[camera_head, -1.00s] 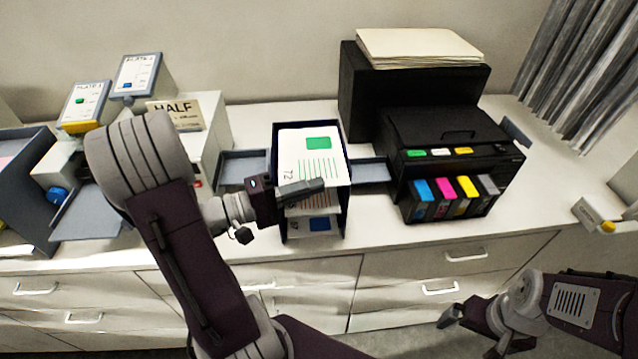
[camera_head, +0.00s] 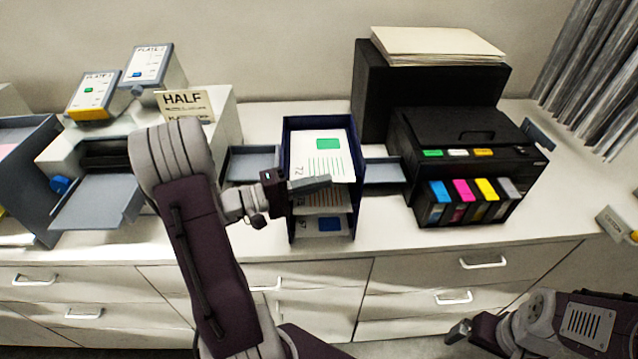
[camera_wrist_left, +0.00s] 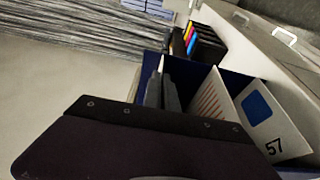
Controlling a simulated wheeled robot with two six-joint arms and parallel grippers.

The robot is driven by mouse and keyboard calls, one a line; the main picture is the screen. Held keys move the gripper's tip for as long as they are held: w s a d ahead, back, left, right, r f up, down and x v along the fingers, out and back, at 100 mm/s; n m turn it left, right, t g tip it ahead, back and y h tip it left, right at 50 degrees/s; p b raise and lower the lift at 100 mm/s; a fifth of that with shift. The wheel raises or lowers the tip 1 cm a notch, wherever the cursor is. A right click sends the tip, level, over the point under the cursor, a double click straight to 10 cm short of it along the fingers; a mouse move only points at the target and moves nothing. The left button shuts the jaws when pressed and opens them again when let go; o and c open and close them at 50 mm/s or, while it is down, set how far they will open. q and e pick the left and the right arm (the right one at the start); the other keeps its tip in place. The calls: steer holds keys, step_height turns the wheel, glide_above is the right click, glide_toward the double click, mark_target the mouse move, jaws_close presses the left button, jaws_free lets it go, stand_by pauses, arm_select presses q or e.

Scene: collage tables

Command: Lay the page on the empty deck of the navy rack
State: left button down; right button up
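The navy rack (camera_head: 287,165) stands mid-counter. The page (camera_head: 322,146), white with a green block, green lines and "72", is at its top deck. My left gripper (camera_head: 310,184) is at the page's near left edge, one finger over it. In the left wrist view its two dark fingers (camera_wrist_left: 162,92) are close together with a thin white edge between them. A red-striped page (camera_wrist_left: 212,106) lies on the deck below, and a page with a blue block and "57" (camera_wrist_left: 262,116) at the bottom. My right gripper (camera_head: 458,331) is low at the right, away from the rack; its opening is unclear.
Grey trays (camera_head: 252,165) flank the rack at left and right (camera_head: 384,172). A black printer (camera_head: 460,150) with coloured cartridges stands at right. A pale machine with a grey tray (camera_head: 97,203) and a HALF sign (camera_head: 184,103) stands at left. The counter front is clear.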

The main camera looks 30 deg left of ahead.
arm_select(q)
steer(key=shift+s+d+r, duration=0.2)
steer(key=shift+s+d, duration=0.05)
steer(key=shift+s, duration=0.2)
steer(key=c, duration=1.7)
jaws_free()
steer(key=shift+o, duration=0.5)
steer(key=shift+w+a+f, duration=0.15)
steer(key=shift+w, duration=0.15)
steer(key=b+v, duration=0.2)
steer(key=v, duration=0.7)
arm_select(e)
steer(key=shift+s+d+f, duration=0.1)
steer(key=shift+s+f, duration=0.05)
steer(key=shift+f, duration=0.5)
steer(key=shift+s+d+f, duration=0.1)
steer(key=shift+f, duration=0.5)
arm_select(q)
steer(key=shift+a, duration=0.1)
arm_select(e)
steer(key=shift+a, duration=0.1)
